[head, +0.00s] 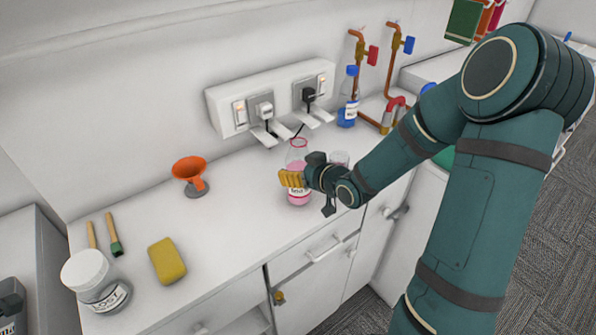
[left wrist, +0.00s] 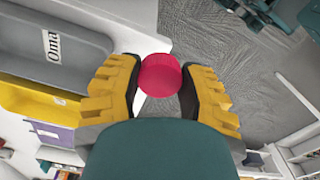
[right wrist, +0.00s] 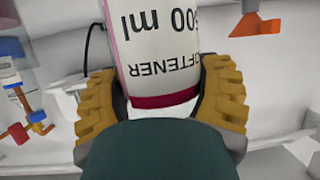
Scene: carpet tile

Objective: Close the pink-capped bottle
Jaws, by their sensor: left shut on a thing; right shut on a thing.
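The bottle (head: 297,150) is clear with pink contents and a white label, and has a pink ring at its uncapped mouth. It is upright over the counter; I cannot tell whether its base touches. My right gripper (head: 290,179) is shut around its body. The right wrist view shows the bottle's label (right wrist: 160,45) between the yellow fingers. My left gripper (left wrist: 160,76) is shut on a round pink cap (left wrist: 160,73), which shows between its fingertips in the left wrist view. The left gripper and cap are outside the head view.
Plugged sockets (head: 265,105) line the wall.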

